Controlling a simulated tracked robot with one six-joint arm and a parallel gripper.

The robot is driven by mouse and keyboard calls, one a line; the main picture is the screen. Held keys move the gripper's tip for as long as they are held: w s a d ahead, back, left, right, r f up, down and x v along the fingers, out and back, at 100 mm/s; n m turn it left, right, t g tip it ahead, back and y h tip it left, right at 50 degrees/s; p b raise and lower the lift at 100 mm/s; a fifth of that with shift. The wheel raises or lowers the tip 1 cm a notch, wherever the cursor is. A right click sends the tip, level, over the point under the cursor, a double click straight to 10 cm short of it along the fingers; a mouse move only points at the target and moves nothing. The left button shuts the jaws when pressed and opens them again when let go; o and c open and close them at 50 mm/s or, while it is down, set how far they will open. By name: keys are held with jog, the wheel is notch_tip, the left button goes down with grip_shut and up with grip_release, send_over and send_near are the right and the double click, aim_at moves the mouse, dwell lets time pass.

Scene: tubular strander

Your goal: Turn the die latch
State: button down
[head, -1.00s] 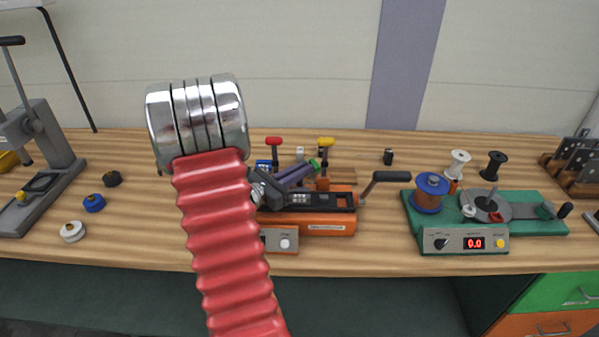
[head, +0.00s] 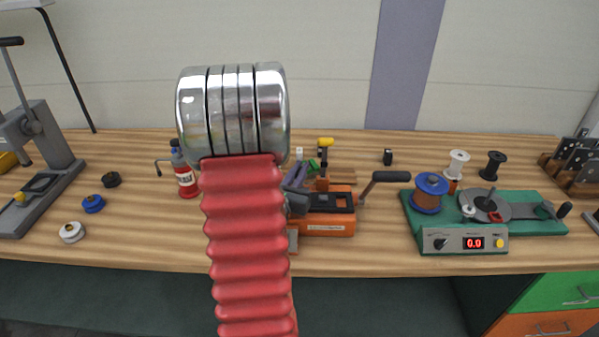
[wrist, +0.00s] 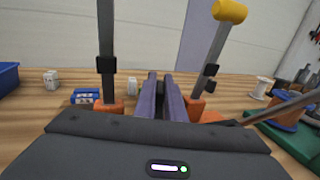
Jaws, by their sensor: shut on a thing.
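The orange strander (head: 325,222) stands on the bench, its left part hidden by my red arm. My gripper (head: 303,172) reaches over it with purple fingers, partly hidden in the head view. In the wrist view my gripper (wrist: 162,80) has its fingers close together, pointing away between two upright levers.
A yellow-knobbed lever (wrist: 212,50) stands just right of the fingers and a dark lever (wrist: 106,50) to the left. The crank (head: 385,177) sticks out right. A green spooling machine (head: 465,225) stands further right.

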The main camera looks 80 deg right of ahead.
jog(key=shift+s+n+t, duration=0.15)
jog(key=shift+n+t, duration=0.25)
jog(key=shift+t, duration=0.2)
jog(key=c, duration=2.2)
grip_release()
jog(key=shift+o, duration=0.4)
jog(key=shift+r, duration=4.95)
